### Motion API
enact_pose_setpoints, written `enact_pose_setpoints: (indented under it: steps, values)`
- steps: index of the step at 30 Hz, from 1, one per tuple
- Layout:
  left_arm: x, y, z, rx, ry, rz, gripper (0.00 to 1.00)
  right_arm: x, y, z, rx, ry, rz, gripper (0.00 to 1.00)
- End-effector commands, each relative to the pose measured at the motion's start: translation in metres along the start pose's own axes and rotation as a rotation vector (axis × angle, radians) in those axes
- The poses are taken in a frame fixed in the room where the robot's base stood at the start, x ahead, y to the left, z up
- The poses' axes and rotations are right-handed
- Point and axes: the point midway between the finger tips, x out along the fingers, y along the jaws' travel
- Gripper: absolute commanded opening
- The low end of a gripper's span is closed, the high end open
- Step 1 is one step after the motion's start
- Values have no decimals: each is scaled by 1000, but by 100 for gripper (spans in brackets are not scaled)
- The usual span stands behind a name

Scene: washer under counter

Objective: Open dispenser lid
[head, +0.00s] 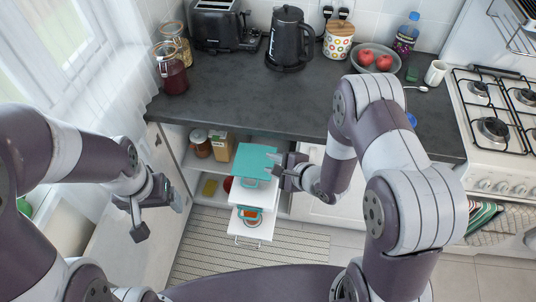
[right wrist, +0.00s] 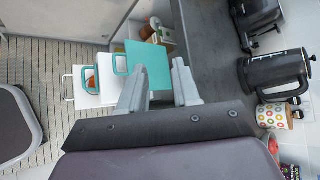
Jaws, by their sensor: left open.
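A flat teal panel (head: 253,158) lies over the top of a white pulled-out drawer stack (head: 243,197) below the counter; it may be the dispenser lid, but I cannot tell. Teal-rimmed pieces show below it on the white drawers. My right gripper (head: 281,171) is just right of the panel, its fingers pointing at the panel's right edge. In the right wrist view, its fingers (right wrist: 158,85) are spread, with the teal panel (right wrist: 150,66) showing between and beyond them; I cannot tell whether they touch it. My left gripper (head: 160,212) is open and empty, left of the drawers.
The dark counter (head: 250,107) overhangs the open cabinet, which holds a jar (head: 201,145) and a carton (head: 222,146). A kettle (head: 288,40), toaster (head: 219,26) and fruit bowl (head: 374,60) stand on the counter. The stove (head: 497,125) is at right. The striped mat (head: 205,245) looks clear.

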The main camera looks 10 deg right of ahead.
Motion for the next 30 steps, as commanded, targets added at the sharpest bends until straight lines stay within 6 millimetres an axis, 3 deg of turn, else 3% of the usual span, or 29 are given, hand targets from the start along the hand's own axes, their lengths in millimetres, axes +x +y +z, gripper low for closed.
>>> enact_pose_setpoints:
  steps: [7,25,30]
  values:
    - [-14,0,-2,0,0,0,83,-21,1,1,1,0,-1,32]
    - [-17,0,-2,0,0,0,83,-22,2,0,0,0,-2,32]
    - [-12,0,-1,0,0,0,83,-47,2,-1,2,3,-5,32]
